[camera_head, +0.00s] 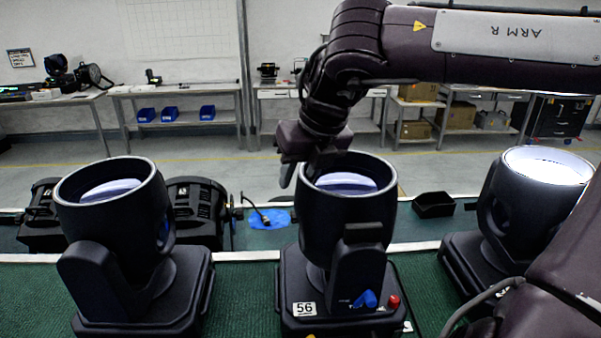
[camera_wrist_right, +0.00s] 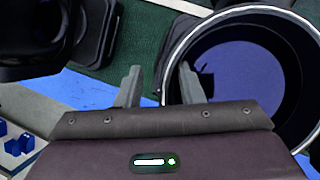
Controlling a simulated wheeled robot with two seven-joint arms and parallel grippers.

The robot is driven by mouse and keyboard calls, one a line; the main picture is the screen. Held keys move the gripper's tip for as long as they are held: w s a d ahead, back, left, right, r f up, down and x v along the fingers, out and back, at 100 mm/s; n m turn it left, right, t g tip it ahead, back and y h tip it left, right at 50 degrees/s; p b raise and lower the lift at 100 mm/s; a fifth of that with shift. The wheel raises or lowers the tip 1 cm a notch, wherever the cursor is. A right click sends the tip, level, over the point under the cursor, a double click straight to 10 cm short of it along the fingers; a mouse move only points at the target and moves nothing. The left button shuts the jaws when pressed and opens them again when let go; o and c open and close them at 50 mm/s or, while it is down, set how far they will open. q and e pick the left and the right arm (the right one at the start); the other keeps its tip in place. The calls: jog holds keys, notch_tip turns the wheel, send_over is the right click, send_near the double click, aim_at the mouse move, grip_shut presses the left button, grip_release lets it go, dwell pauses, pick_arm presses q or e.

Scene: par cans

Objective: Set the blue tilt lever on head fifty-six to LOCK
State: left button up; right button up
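Head fifty-six (camera_head: 345,225) is the middle par can, with a white "56" label (camera_head: 304,309) on its base. The blue tilt lever (camera_head: 365,299) is small and sits low on the front of its yoke, beside a red knob (camera_head: 394,302). Small lettering by the lever is too small to read. My right gripper (camera_head: 304,172) hangs over the rear left rim of this head, well above the lever. In the right wrist view its two fingers (camera_wrist_right: 160,84) are apart with nothing held, and a can's open rim (camera_wrist_right: 178,50) lies at the right. My left gripper is not in view.
Similar par cans stand to the left (camera_head: 115,215) and right (camera_head: 540,190), the right one lit. Dark lamps (camera_head: 195,205) and a small black bin (camera_head: 433,205) sit behind. Bare green mat (camera_head: 248,290) lies between the left and middle heads.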

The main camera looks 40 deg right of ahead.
jog(key=shift+d, duration=0.1)
jog(key=shift+r, duration=0.1)
jog(key=shift+s+r, duration=0.15)
jog(key=shift+r, duration=0.2)
jog(key=b+v, duration=0.1)
jog(key=v, duration=0.5)
jog(key=shift+s+r, duration=0.25)
jog(key=shift+r, duration=0.1)
